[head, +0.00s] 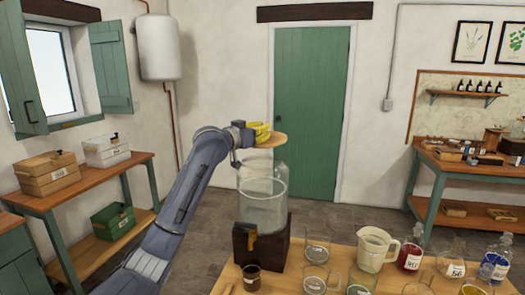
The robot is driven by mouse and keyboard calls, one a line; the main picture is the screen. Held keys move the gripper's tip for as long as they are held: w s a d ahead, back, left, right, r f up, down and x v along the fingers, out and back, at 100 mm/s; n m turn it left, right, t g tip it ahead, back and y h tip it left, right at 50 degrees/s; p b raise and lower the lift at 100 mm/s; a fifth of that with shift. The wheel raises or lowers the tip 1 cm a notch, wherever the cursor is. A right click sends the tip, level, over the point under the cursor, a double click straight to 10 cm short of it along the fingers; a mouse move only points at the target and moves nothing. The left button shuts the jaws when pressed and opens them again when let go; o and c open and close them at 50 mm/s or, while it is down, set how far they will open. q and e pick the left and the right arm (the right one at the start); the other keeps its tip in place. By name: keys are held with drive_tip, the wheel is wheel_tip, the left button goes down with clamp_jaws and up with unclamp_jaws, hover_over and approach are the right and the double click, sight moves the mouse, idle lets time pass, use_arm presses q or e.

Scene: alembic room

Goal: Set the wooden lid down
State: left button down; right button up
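The wooden lid (274,141) is a light brown round disc in the middle of the head view. My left gripper (262,131), with yellow fingers, is at the lid's upper left side and appears shut on it; the exact grip is small and partly hidden. Below the lid stands a clear glass dispenser jar (262,205) on a dark wooden base (270,248) with a tap. The lid looks a little above the jar's top and slightly to its right; I cannot tell how far apart they are in depth. My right gripper is not in view.
The wooden table (225,281) holds a dark cup (251,277), glass beakers (316,252), a cream jug (376,249), a red-filled bottle (411,252) and a blue-filled bottle (495,264). It is crowded right of the dispenser. A side bench (60,197) with boxes stands at left.

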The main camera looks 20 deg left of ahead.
use_arm(q)
wheel_tip(320, 180, down, 7)
idle(0.7)
drive_tip(key=shift+f, duration=0.25)
drive_tip(key=c, duration=1.5)
unclamp_jaws()
drive_tip(key=v, duration=1.6)
drive_tip(key=shift+s+a+r, duration=0.1)
drive_tip(key=shift+s+a, duration=0.05)
drive_tip(key=shift+s, duration=0.15)
drive_tip(key=o, duration=0.5)
drive_tip(key=shift+s+a, duration=0.1)
drive_tip(key=shift+s, duration=0.25)
drive_tip(key=shift+c, duration=0.2)
